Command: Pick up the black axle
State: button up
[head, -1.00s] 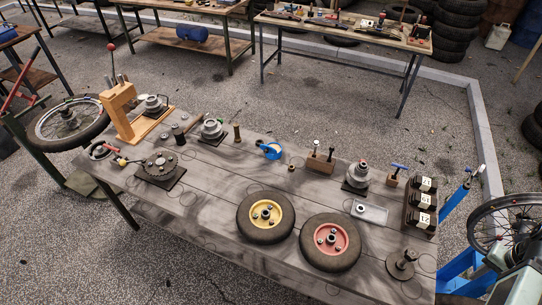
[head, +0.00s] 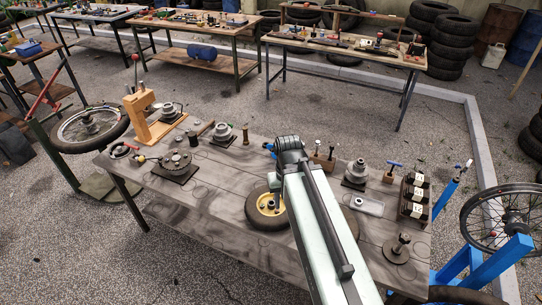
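No part is clearly recognisable as the black axle. Candidates on the workbench (head: 225,240) are a dark upright spindle on a round base (head: 402,243) at the front right and a dark rod (head: 204,128) at the back left, beside a dark cylinder (head: 183,149). My pale arm reaches up from the bottom over the bench, ending in a dark joint near the middle. My gripper's fingers do not show. The arm covers part of the yellow-hubbed wheel and nearly all of the red-hubbed wheel.
A black rack of labelled boxes (head: 414,194) stands at the bench's right end, near a blue stand (head: 490,262) with a spoked wheel (head: 503,217). A wooden press (head: 141,113) stands at the back left. Bare wood shows at the front left.

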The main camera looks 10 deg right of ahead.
aim_at(331, 148)
jog(key=u, duration=1.15)
jog(key=i, duration=1)
jog(key=z, duration=0.05)
